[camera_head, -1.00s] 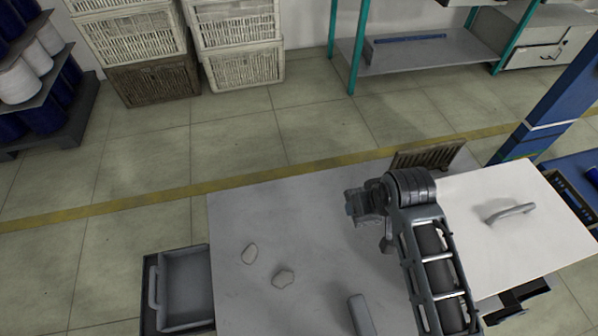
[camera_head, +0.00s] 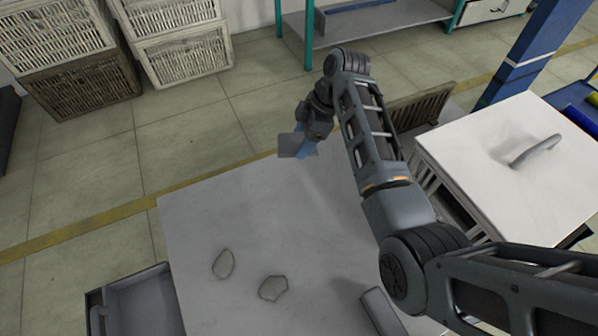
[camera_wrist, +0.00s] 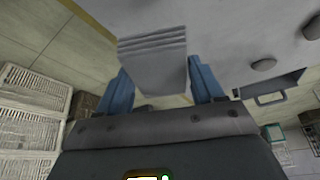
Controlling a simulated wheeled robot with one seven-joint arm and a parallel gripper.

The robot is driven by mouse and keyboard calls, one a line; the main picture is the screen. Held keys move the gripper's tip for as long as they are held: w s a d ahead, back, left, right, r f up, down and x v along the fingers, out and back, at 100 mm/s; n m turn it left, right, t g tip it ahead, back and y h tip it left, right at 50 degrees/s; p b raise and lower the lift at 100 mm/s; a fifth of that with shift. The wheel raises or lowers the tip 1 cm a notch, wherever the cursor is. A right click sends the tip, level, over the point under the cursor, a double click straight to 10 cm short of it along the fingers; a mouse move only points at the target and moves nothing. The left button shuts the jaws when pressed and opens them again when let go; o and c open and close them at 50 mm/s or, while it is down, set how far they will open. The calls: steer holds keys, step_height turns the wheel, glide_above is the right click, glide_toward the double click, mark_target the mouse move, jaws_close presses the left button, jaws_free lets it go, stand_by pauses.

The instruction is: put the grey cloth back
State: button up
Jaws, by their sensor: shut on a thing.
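The grey cloth (camera_wrist: 157,62) is a folded, layered grey block, seen between my blue fingers in the wrist view. In the head view, the cloth (camera_head: 292,146) shows as a small flat grey piece at the gripper's left side. My gripper (camera_head: 303,148) is shut on it near the far edge of the grey table (camera_head: 250,210). The cloth looks to be held above the table, but its height is hard to tell. My wrist hides part of the grip in the head view.
Two flat grey pieces (camera_head: 223,263) lie on the table's near left part. A grey tray (camera_head: 140,305) is at lower left. White baskets (camera_head: 180,55) stand beyond the floor. The table's middle is clear.

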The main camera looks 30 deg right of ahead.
mark_target(297, 170)
step_height(297, 170, down, 9)
steer(key=shift+f+b, duration=0.1)
steer(key=shift+b, duration=0.55)
steer(key=o, duration=1)
steer(key=shift+f, duration=0.1)
steer(key=p+v, duration=0.2)
steer(key=v, duration=1)
